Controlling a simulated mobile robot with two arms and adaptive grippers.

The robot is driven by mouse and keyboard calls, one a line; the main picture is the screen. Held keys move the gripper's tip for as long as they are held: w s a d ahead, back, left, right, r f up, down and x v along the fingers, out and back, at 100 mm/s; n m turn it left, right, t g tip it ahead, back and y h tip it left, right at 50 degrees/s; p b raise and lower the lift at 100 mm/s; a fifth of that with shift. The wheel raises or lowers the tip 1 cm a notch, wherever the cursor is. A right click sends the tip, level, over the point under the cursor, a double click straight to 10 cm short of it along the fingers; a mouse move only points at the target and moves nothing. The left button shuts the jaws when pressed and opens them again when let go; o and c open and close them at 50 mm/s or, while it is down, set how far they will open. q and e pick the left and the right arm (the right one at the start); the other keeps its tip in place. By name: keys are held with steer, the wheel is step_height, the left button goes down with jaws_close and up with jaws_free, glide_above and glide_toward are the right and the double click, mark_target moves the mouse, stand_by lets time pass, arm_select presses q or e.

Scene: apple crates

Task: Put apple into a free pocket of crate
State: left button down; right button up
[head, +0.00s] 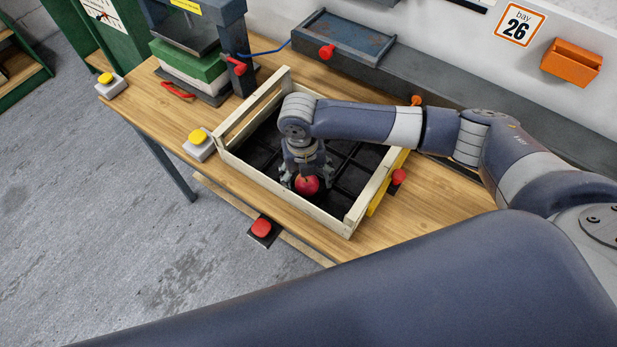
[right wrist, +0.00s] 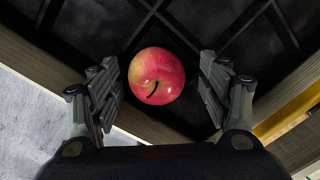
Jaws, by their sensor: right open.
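A red apple (head: 307,186) is at the front part of a pale wooden crate (head: 318,216) with black dividers. It also shows in the right wrist view (right wrist: 157,76), stem towards the camera. My right gripper (head: 305,176) points down over the crate. Its fingers are spread on both sides of the apple, with a visible gap on each side in the right wrist view. The apple appears to be in a pocket near the front wall; its underside is hidden. Other visible pockets look empty and dark; my arm hides some. My left gripper is not in view.
The crate stands on a wooden table (head: 420,215). A press-like machine (head: 205,40) and a blue-grey tray (head: 345,37) stand behind.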

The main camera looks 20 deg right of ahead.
step_height(320, 180, up, 12)
steer(key=shift+a+f, duration=0.25)
steer(key=shift+a, duration=0.05)
stand_by(0.5)
